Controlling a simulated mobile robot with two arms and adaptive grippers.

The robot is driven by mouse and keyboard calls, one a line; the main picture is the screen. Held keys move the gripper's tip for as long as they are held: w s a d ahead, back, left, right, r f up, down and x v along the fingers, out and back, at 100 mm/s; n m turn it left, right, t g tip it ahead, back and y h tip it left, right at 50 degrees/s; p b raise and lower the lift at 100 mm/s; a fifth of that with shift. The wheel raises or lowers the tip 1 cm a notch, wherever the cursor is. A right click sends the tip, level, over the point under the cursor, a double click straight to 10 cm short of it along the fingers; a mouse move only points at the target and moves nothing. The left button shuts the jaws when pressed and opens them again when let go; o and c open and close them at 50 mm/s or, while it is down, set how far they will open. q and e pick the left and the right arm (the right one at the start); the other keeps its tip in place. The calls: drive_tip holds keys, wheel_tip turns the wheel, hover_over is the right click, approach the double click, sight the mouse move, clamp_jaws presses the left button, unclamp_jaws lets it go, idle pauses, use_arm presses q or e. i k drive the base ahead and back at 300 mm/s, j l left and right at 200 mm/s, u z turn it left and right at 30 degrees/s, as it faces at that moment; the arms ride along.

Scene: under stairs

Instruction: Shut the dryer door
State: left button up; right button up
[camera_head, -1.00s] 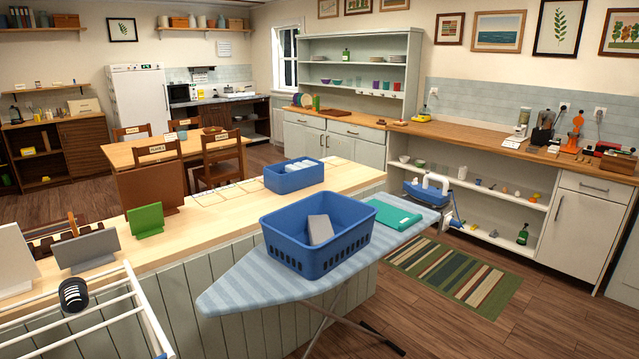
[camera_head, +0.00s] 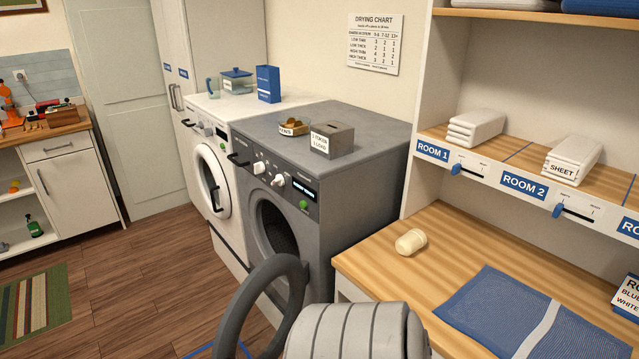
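The dryer (camera_head: 350,162) is the dark grey front-loading machine in the middle of the head view. Its round opening (camera_head: 280,235) is uncovered and shows a dark drum. A thick dark grey ring (camera_head: 238,300), apparently the dryer door, stands swung open in front of the machine, and its lower part is cut off by the frame. Neither of my grippers shows in the view.
A white washer (camera_head: 213,175) with its round door stands left of the dryer. A wooden counter (camera_head: 440,250) with a blue mesh bag (camera_head: 500,310) is at right. A pale ribbed shape (camera_head: 350,335), unclear, fills the bottom centre.

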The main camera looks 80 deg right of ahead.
sight(277, 266)
drive_tip(key=z, duration=2.05)
